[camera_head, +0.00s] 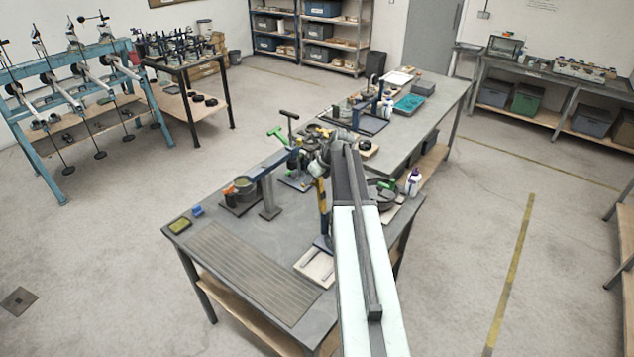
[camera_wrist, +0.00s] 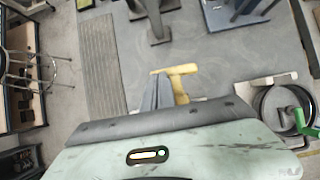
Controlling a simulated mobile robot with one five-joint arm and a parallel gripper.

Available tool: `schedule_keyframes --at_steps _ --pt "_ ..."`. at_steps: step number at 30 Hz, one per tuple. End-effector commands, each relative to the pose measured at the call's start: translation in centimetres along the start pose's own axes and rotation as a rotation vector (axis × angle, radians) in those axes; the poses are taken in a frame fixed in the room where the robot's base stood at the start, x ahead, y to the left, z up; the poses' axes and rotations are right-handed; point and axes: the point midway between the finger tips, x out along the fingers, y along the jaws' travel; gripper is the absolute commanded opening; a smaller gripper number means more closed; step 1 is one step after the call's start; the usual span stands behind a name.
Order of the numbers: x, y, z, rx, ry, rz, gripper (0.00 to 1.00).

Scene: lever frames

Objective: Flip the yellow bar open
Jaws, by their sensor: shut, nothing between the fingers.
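The yellow bar (camera_wrist: 184,70) shows in the wrist view as a T-shaped piece, its crosspiece toward the top and its stem running down behind my wrist. In the head view a yellow bar (camera_head: 321,194) with dark parts stands roughly upright near the table's middle, partly hidden by my arm. My gripper (camera_wrist: 158,80) is shut and empty, just left of the yellow stem in the wrist view. I cannot tell whether it touches the bar. The lower part of the bar is hidden in the wrist view.
The grey table (camera_head: 205,225) has a ribbed mat (camera_head: 250,270) at its front left. The mat area is clear.

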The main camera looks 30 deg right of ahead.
Motion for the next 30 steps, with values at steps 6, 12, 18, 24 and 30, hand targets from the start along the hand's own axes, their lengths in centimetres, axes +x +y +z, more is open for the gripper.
schedule_keyframes --at_steps 6,12,18,24,30 --pt "1.2 0.1 0.9 -0.001 -0.006 0.002 0.00" --pt "1.5 0.1 1.3 0.000 -0.010 0.002 0.00" --pt "1.6 0.0 1.3 0.000 -0.011 0.001 0.00" --pt "1.6 0.0 1.3 0.000 -0.011 0.001 0.00" --pt "0.7 0.0 2.1 0.000 -0.011 0.001 0.00"
